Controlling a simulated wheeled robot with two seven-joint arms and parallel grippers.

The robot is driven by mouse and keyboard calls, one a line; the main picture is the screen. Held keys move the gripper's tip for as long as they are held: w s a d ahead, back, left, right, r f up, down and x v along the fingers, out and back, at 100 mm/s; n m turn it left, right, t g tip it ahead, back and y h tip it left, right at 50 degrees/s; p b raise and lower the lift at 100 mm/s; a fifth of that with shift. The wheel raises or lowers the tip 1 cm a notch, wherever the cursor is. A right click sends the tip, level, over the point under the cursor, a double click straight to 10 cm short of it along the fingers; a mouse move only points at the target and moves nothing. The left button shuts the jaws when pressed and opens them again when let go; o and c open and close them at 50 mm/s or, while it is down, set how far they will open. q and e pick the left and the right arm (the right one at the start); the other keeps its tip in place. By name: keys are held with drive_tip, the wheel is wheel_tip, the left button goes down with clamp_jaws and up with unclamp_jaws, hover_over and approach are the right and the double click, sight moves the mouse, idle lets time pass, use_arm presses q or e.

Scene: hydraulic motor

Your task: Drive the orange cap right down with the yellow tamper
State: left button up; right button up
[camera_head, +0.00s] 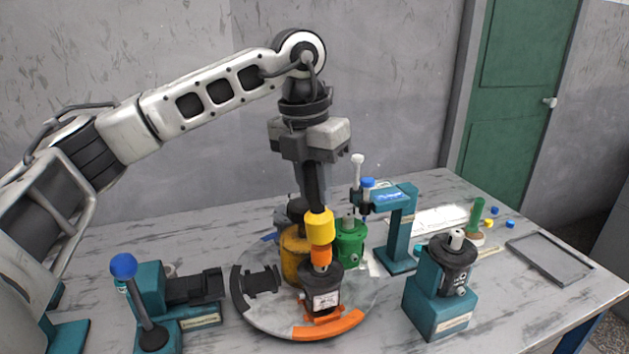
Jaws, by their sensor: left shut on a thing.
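My left gripper (315,195) points straight down, shut on the yellow tamper (319,223). The tamper is upright. Directly beneath it is the orange cap (321,257), on top of a black motor (322,292) with a pale label. The tamper's lower end appears to meet the cap's top; a small gap cannot be ruled out. How deep the cap sits on the motor's shaft is hard to tell. My right gripper is out of view.
The motor stands on a round grey turntable (262,322) with an orange segment, beside yellow (295,258) and green (351,245) housings. A teal press (402,230) stands behind right, another motor on a teal block (440,305) at right, a blue-knobbed lever (136,300) at left.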

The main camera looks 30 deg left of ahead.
use_arm(q)
drive_tip(key=shift+r, duration=0.1)
drive_tip(key=shift+f+b, duration=0.75)
drive_tip(key=shift+f, duration=0.2)
wheel_tip(320, 180, up, 4)
drive_tip(key=p, duration=0.3)
drive_tip(key=shift+f, duration=0.2)
drive_tip(key=shift+f, duration=0.15)
